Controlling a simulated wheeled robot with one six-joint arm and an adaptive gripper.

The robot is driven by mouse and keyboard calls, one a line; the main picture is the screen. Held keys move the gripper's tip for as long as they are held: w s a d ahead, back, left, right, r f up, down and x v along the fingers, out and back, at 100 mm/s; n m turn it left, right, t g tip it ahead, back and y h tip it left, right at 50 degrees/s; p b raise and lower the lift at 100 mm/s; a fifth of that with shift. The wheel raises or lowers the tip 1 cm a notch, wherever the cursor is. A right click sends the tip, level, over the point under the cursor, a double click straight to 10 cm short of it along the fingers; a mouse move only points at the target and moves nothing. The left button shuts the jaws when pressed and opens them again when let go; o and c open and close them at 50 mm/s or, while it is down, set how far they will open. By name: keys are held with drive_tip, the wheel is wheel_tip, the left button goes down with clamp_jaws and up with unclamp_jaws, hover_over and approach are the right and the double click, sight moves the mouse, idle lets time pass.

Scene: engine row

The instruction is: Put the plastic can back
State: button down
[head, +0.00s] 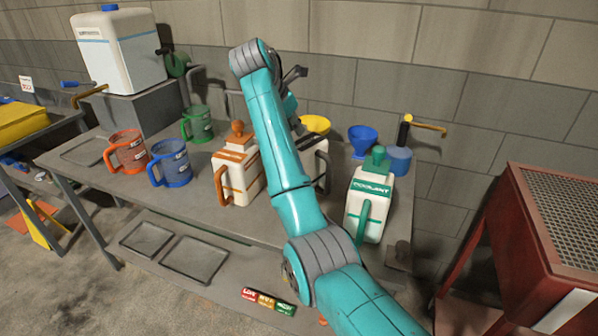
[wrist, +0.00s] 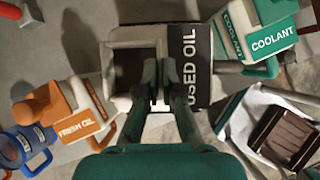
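A white plastic can (head: 316,158) with a black handle stands on the bench, partly hidden behind my arm. The wrist view shows a white can (wrist: 121,61) with a black USED OIL label directly below my gripper. My gripper (wrist: 160,75) has its two dark fingers close together over the middle of this can's top. Whether they are closed on its cap or handle cannot be told. In the head view my arm hides most of the gripper. An orange-trimmed FRESH OIL can (head: 247,168) stands to the left, and a green-trimmed COOLANT can (head: 368,202) to the right.
Orange (head: 127,151), blue (head: 172,162) and green (head: 198,123) jugs stand left on the bench. Yellow (head: 315,124) and blue (head: 362,140) funnels stand behind the cans. A red cabinet (head: 525,250) stands right. Empty shallow trays (head: 195,258) lie on the lower shelf.

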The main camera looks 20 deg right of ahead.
wheel_tip(320, 180, down, 8)
drive_tip(key=shift+f, duration=0.15)
idle(0.4)
drive_tip(key=shift+f, duration=0.15)
drive_tip(key=c, duration=1.3)
unclamp_jaws()
drive_tip(key=shift+f, duration=0.1)
